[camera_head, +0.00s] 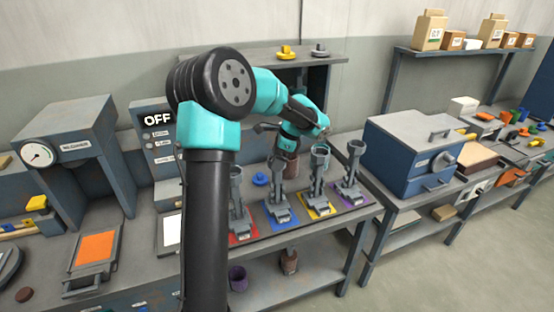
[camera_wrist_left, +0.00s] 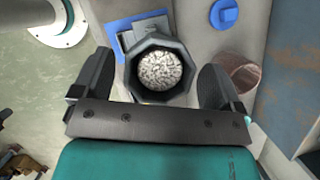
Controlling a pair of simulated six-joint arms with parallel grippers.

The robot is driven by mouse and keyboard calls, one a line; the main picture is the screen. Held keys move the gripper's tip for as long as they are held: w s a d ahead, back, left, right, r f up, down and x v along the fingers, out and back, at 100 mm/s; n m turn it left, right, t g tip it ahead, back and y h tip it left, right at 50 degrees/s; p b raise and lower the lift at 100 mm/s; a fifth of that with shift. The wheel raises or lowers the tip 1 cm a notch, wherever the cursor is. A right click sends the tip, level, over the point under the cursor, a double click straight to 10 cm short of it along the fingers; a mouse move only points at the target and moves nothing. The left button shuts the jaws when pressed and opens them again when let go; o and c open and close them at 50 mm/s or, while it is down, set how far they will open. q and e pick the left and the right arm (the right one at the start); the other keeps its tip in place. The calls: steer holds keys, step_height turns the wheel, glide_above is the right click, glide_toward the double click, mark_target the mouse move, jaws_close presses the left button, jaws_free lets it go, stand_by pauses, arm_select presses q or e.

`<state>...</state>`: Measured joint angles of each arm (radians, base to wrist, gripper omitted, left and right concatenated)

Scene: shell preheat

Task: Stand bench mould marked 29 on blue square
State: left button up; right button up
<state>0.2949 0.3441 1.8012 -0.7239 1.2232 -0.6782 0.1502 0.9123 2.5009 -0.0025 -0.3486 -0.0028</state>
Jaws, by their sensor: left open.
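My left gripper (camera_head: 279,152) is over the back of the bench in the head view. In the left wrist view its two fingers (camera_wrist_left: 158,84) are open on either side of a dark eight-sided cup (camera_wrist_left: 135,60) with pale grains in it; whether they touch it I cannot tell. A blue square (camera_wrist_left: 125,27) shows beyond the cup. In the head view the blue square (camera_head: 293,222) carries a grey stand (camera_head: 277,203). A rusty brown cylinder (camera_head: 291,166) is behind the stands and also beside the right finger in the wrist view (camera_wrist_left: 240,74). No mark 29 is readable.
Grey stands also occupy the red (camera_head: 241,239), yellow (camera_head: 319,212) and purple (camera_head: 357,199) squares. A blue knobbed disc (camera_head: 260,179) lies behind them. A blue oven-like box (camera_head: 410,152) stands to the right. A purple cup (camera_head: 237,279) is on the lower shelf.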

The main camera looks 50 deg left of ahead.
arm_select(q)
steer(key=v, duration=1.1)
steer(key=shift+d+r, duration=0.1)
steer(key=shift+r, duration=0.05)
steer(key=d+f+n+t+h, duration=0.1)
steer(key=d+f+n+h, duration=0.1)
steer(key=d+f, duration=0.55)
steer(key=d+f+n+t+h, duration=0.15)
steer(key=d+f, duration=0.35)
steer(key=f, duration=0.5)
steer(key=d+f+n+h, duration=0.25)
steer(key=d+f, duration=0.35)
steer(key=f, duration=0.3)
steer(key=s+d+f+n, duration=0.2)
steer(key=s+d+f, duration=0.4)
steer(key=s+f, duration=0.2)
steer(key=s+d+f+n+t, duration=0.1)
steer(key=s+d+f, duration=0.5)
steer(key=f, duration=0.6)
steer(key=shift+s+n+h, duration=0.4)
steer(key=shift+s+n, duration=0.4)
steer(key=shift+s, duration=0.4)
steer(key=shift+t, duration=0.25)
